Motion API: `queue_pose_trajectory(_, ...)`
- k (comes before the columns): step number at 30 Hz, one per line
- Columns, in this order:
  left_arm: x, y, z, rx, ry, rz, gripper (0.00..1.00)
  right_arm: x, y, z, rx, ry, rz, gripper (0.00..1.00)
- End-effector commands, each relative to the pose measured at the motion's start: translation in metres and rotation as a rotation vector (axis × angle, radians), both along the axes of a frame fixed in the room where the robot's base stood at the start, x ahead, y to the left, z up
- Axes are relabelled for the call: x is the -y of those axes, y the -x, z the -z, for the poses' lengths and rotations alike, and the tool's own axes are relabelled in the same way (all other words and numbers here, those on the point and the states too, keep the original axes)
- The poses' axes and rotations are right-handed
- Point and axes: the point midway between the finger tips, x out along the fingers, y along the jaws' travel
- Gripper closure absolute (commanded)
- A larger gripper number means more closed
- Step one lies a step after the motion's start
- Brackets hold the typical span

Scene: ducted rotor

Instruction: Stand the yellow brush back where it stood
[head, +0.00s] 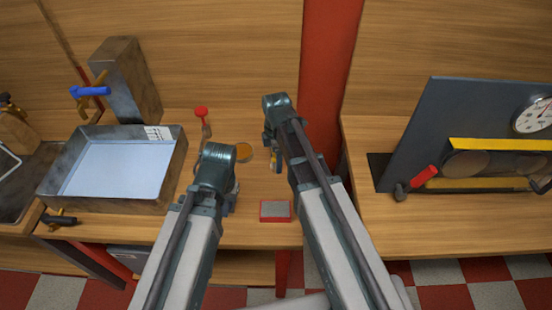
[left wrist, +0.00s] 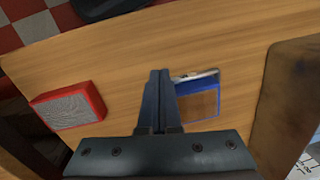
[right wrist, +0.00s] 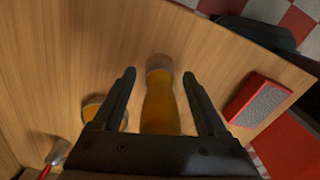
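The yellow brush (right wrist: 160,105) is between the fingers of my right gripper (right wrist: 163,90) in the right wrist view. It is orange-yellow with a grey-brown far end. The fingers are apart, with a gap on both sides of it. I cannot tell whether it stands or lies. In the head view my right gripper (head: 273,158) mostly hides it. A round orange item (head: 243,152) is on the bench, left of that gripper. My left gripper (left wrist: 159,98) is shut, with nothing visible in it, above the bench beside a blue-edged item (left wrist: 202,98).
A metal tray (head: 173,172) stands at left, with a metal block (head: 126,75) behind it. A red-topped tool (head: 201,114) stands at the back. A red-and-grey block (head: 275,211) lies near the front edge. A dark panel (head: 425,140) stands on the right bench.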

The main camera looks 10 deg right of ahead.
Motion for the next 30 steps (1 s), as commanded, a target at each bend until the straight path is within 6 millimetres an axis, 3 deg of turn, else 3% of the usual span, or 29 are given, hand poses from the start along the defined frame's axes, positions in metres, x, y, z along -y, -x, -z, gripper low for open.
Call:
queue_pose_trajectory(8,0.0,0.0,-0.003,0.0,0.0,0.0,1.0,0.0,0.0,-0.003,0.0,0.0,0.0,0.25)
queue_pose_trajectory(14,0.0,0.0,-0.018,0.0,0.0,0.0,1.0,0.0,0.0,-0.017,0.0,0.0,0.0,0.25)
queue_pose_trajectory(30,0.0,0.0,-0.095,0.0,0.0,0.0,1.0,0.0,0.0,-0.095,0.0,0.0,0.0,0.25)
